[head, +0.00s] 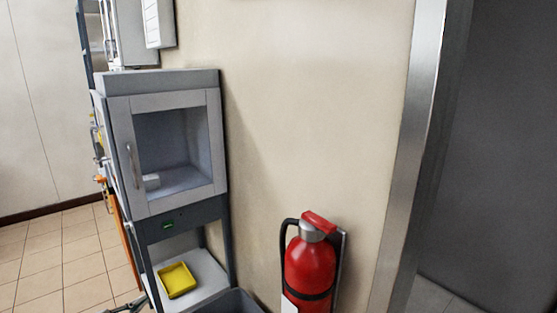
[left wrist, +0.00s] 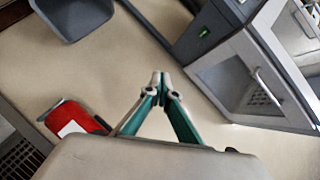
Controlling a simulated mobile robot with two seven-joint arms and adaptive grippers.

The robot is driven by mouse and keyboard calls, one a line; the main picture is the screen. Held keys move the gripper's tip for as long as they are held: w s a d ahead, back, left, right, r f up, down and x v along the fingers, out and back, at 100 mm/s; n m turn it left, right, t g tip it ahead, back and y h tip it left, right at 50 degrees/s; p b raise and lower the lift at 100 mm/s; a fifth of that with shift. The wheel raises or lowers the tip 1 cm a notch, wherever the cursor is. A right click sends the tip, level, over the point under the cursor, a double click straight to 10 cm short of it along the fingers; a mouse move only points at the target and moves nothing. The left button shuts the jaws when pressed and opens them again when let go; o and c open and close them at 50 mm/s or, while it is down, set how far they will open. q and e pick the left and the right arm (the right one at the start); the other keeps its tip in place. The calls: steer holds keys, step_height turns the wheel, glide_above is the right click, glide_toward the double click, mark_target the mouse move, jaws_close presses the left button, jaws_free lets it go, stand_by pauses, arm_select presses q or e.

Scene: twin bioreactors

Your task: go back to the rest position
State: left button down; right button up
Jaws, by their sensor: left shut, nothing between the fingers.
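My left gripper (left wrist: 160,82) shows in the left wrist view with its green-sided fingers brought together at the tips. It is shut and nothing shows between the fingers. Free space and the beige wall lie beyond the tips, with the grey cabinet (left wrist: 262,75) to the right and the red fire extinguisher (left wrist: 75,121) to the lower left. In the head view I cannot make out the left gripper clearly; a small dark part at the bottom left edge is too cut off to tell. My right gripper is in neither view.
The grey cabinet with a window door (head: 116,152) stands against the wall. A yellow tray (head: 177,280) lies on its lower shelf. A grey bin (head: 236,302) is beside it. The fire extinguisher (head: 311,262) hangs near a metal door frame (head: 410,150). Tiled floor (head: 50,262) is clear at left.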

arm_select(q)
steer(key=s+d+f+n+g, duration=0.2)
steer(key=s+d+f+n, duration=0.2)
steer(key=s+d+f, duration=0.3)
steer(key=s+d+f+n+g, duration=0.1)
steer(key=s+d+f+n, duration=0.4)
steer(key=s+d, duration=1.1)
steer(key=s+f, duration=0.2)
steer(key=s, duration=0.1)
steer(key=shift+s+g, duration=0.3)
steer(key=shift+g, duration=0.1)
